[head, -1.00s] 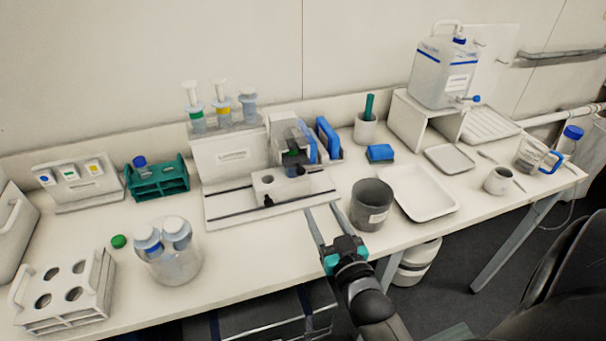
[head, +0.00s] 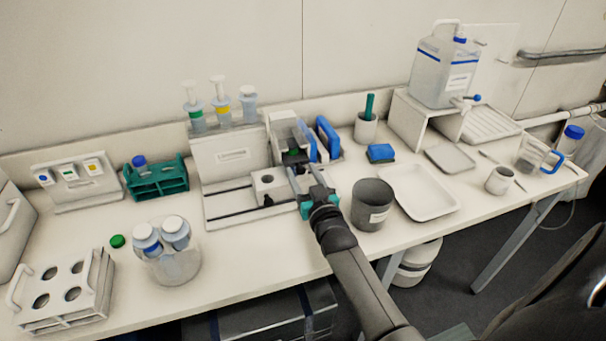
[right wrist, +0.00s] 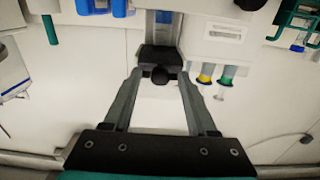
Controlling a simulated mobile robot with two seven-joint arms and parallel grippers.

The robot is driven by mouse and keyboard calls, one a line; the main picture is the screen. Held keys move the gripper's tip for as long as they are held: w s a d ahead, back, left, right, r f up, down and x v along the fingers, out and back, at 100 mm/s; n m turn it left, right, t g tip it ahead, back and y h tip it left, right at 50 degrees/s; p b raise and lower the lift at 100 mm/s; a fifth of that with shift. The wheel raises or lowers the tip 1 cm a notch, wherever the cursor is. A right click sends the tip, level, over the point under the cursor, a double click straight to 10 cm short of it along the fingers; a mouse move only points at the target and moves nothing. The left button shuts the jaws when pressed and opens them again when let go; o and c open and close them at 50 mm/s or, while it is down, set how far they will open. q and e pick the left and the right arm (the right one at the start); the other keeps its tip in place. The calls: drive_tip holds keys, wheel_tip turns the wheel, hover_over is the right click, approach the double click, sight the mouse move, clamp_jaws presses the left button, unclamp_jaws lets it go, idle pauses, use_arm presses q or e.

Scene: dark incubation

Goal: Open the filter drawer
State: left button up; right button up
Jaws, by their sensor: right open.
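The filter drawer appears to be the black block with a round knob (right wrist: 160,74) in the right wrist view. It belongs to the white bench device (head: 231,160) at the middle of the table; in the head view a dark part with a green patch (head: 293,156) shows there. My right gripper (head: 302,168) is open in front of this part. In the right wrist view its fingertips (right wrist: 159,76) stand on either side of the knob, with a gap on each side. Whether they touch the block is unclear. My left gripper is in neither view.
A grey beaker (head: 372,206) stands close to the right of my right gripper, with a white tray (head: 425,192) beyond it. Blue upright plates (head: 328,138) stand just right of the dark part. Syringes (head: 221,102) stand on the device.

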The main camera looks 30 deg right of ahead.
clamp_jaws()
idle(0.5)
idle(1.0)
